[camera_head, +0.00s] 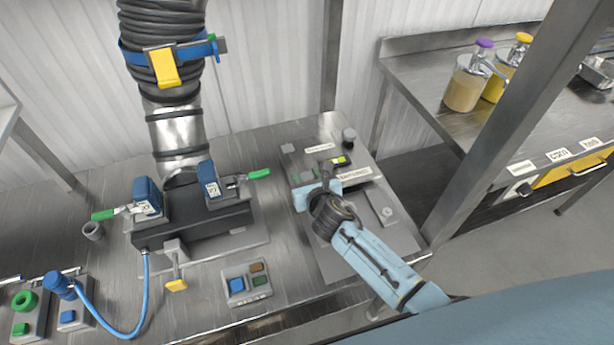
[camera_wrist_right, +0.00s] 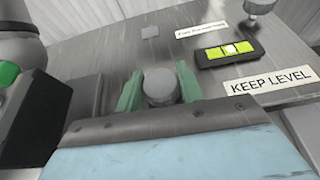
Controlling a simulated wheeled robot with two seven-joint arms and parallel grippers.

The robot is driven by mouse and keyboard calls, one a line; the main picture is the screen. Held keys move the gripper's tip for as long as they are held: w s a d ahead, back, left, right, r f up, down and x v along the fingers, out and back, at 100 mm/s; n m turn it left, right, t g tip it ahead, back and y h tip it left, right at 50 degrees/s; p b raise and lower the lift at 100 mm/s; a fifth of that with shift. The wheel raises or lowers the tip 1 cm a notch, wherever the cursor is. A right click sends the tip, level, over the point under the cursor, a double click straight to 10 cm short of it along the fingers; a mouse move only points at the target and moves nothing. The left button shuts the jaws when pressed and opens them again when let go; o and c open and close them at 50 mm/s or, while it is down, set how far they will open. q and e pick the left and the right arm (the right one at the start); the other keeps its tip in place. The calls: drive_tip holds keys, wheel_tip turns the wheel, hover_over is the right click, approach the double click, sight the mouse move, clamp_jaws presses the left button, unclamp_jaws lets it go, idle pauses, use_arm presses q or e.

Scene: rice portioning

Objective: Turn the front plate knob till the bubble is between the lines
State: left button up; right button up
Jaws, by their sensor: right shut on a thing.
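The grey front plate knob (camera_wrist_right: 161,87) sits between the two green fingers of my right gripper (camera_wrist_right: 160,92) in the wrist view. The fingers are shut on it. In the head view, my right gripper (camera_head: 308,185) is at the left side of the grey plate (camera_head: 321,133), and its wrist hides most of that knob. The spirit level (camera_wrist_right: 205,57) has a yellow-green vial, with a pale bubble (camera_wrist_right: 231,48) near its middle. The line marks are too small to judge exactly. The level also shows in the head view (camera_head: 324,161). My left gripper is not in view.
A KEEP LEVEL label (camera_wrist_right: 267,83) lies beside the level. Another knob (camera_head: 348,136) stands at the plate's back right. A dark clamp block (camera_head: 190,228) with blue clamps stands to the left.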

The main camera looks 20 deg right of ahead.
drive_tip(key=m+h+b, duration=0.2)
drive_tip(key=m+h, duration=0.1)
drive_tip(key=shift+f+h, duration=0.1)
drive_tip(key=shift+h, duration=0.2)
drive_tip(key=m+g+h+b, duration=0.1)
drive_tip(key=m+g+h, duration=0.2)
drive_tip(key=m+h, duration=0.1)
drive_tip(key=shift+m+h, duration=0.4)
idle(0.3)
drive_tip(key=o, duration=1)
